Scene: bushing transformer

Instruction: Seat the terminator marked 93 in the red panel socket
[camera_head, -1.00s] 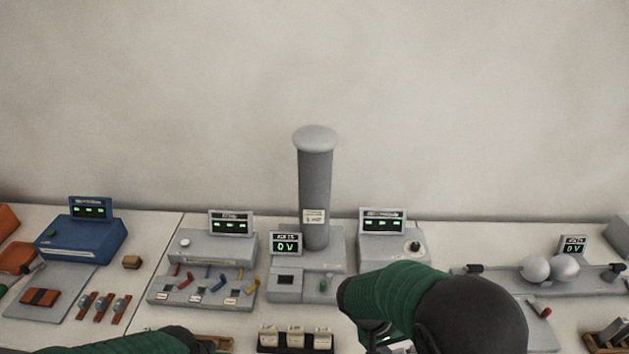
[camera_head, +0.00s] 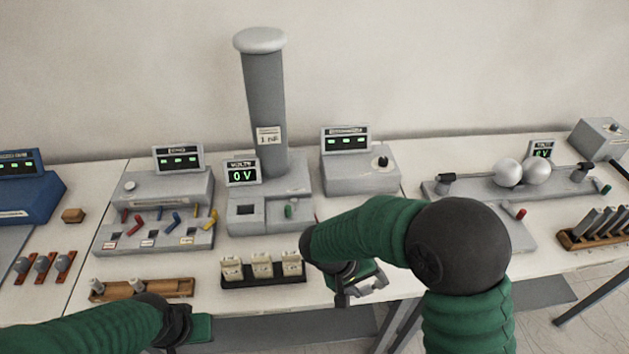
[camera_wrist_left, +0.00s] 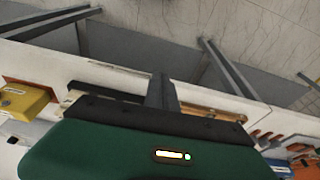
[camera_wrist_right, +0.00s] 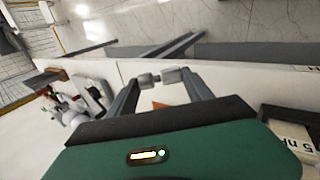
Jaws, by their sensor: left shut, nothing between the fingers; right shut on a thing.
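My right gripper (camera_head: 360,288) is near the front edge of the table, right of the black tray. In the right wrist view its fingers are shut on a small grey cylindrical piece (camera_wrist_right: 160,78); no marking on it is readable. A wooden rack (camera_head: 180,289) at the front left holds grey cylinders (camera_head: 137,285). The grey panel (camera_head: 155,236) behind the rack carries red, blue and yellow pieces; the red one (camera_head: 137,220) is on its left part. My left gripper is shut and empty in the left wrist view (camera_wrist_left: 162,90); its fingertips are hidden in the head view.
A black tray (camera_head: 262,280) with several cream blocks stands between the rack and my right gripper. A tall grey column (camera_head: 265,115) and meter boxes stand behind. Two metal spheres (camera_head: 523,172) on a stand are at right. Bare table (camera_head: 225,247) lies behind the tray.

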